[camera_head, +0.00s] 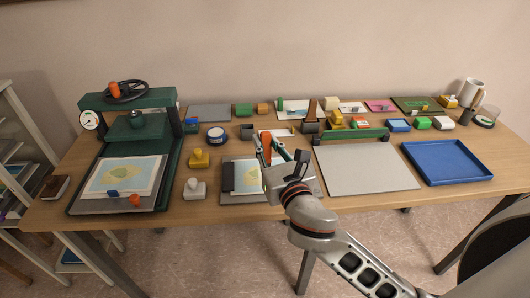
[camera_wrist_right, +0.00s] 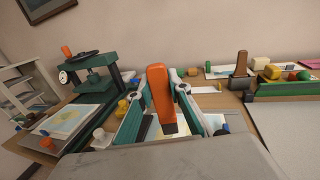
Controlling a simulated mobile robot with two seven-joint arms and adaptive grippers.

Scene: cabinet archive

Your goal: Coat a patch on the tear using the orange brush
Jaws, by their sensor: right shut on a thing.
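My right gripper (camera_head: 277,152) is shut on the orange brush (camera_head: 266,145), above the map sheet on the middle board. In the right wrist view the gripper (camera_wrist_right: 163,88) has its green fingers on either side of the orange brush (camera_wrist_right: 159,96), which stands nearly upright with its dark end down. The map sheet (camera_head: 246,175) lies on a grey board (camera_head: 236,198) and is partly hidden by my gripper and wrist. I cannot make out the tear or a patch on it. My left gripper is not in view.
A green press (camera_head: 128,101) with another map (camera_head: 125,175) stands at left. Yellow (camera_head: 198,158) and white (camera_head: 195,188) knobbed blocks stand between press and board. A pale board (camera_head: 366,170) and blue tray (camera_head: 446,162) lie bare at right. Small items line the back.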

